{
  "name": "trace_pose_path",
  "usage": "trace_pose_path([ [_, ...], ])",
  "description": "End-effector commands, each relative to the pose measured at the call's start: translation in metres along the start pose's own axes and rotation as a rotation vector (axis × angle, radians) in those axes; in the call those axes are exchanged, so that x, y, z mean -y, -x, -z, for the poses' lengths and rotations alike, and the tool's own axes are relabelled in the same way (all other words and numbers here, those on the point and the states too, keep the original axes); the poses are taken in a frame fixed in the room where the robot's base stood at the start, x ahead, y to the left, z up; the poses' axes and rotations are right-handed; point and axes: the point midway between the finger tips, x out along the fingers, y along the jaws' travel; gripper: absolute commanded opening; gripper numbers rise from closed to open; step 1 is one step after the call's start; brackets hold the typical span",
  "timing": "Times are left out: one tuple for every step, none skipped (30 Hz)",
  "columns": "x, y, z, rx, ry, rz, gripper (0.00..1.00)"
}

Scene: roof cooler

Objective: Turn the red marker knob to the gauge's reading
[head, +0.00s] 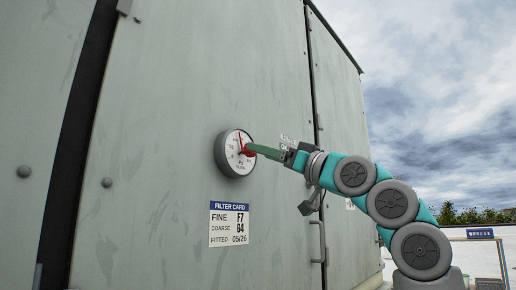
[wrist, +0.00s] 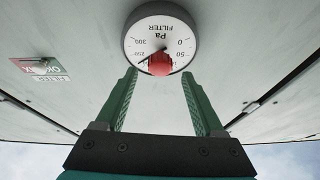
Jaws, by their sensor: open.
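The round white-faced gauge (head: 234,153) is mounted on the grey-green cabinet wall. In the wrist view the gauge (wrist: 160,32) appears upside down, with "Pa FILTER" and scale numbers including 0, 50, 250 and 300. The red marker knob (head: 247,152) sticks out from the middle of the dial; it also shows in the wrist view (wrist: 160,64). A thin needle is partly hidden by the knob, so its reading is unclear. My gripper (head: 256,150) is at the dial, its green fingers open. In the wrist view my gripper (wrist: 159,76) has one finger either side of the knob, with gaps visible.
A filter card (head: 229,224) is on the wall below the gauge. A small red-and-white plate (wrist: 38,66) with a label shows in the wrist view. A door handle (head: 317,242) and seam lie right of the gauge. The wall around the gauge is mostly bare.

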Motion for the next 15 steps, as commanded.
trace_pose_path([
  [0.002, -0.008, 0.002, 0.003, -0.002, 0.001, 0.70],
  [0.001, -0.011, 0.002, 0.003, -0.002, 0.001, 0.70],
  [0.000, -0.015, 0.001, 0.003, -0.003, 0.000, 0.70],
  [-0.001, -0.017, 0.001, 0.003, -0.004, 0.000, 0.70],
  [-0.001, -0.020, 0.001, 0.003, -0.004, -0.001, 0.70],
  [-0.001, -0.022, 0.001, 0.002, -0.003, -0.001, 0.70],
  [-0.001, -0.024, 0.001, 0.001, -0.003, -0.001, 0.70],
  [-0.001, -0.025, 0.000, 0.001, -0.002, -0.001, 0.70],
  [-0.001, -0.026, 0.000, 0.000, -0.002, -0.001, 0.70],
  [-0.001, -0.027, 0.000, 0.000, -0.002, -0.001, 0.70],
  [-0.001, -0.027, 0.000, 0.000, -0.002, -0.001, 0.70],
  [-0.001, -0.028, -0.001, 0.000, -0.002, -0.001, 0.70],
  [-0.001, -0.028, -0.001, 0.000, -0.002, -0.001, 0.70],
  [-0.001, -0.028, -0.001, 0.000, -0.002, -0.001, 0.70],
  [-0.001, -0.028, -0.001, 0.001, -0.002, -0.001, 0.70],
])
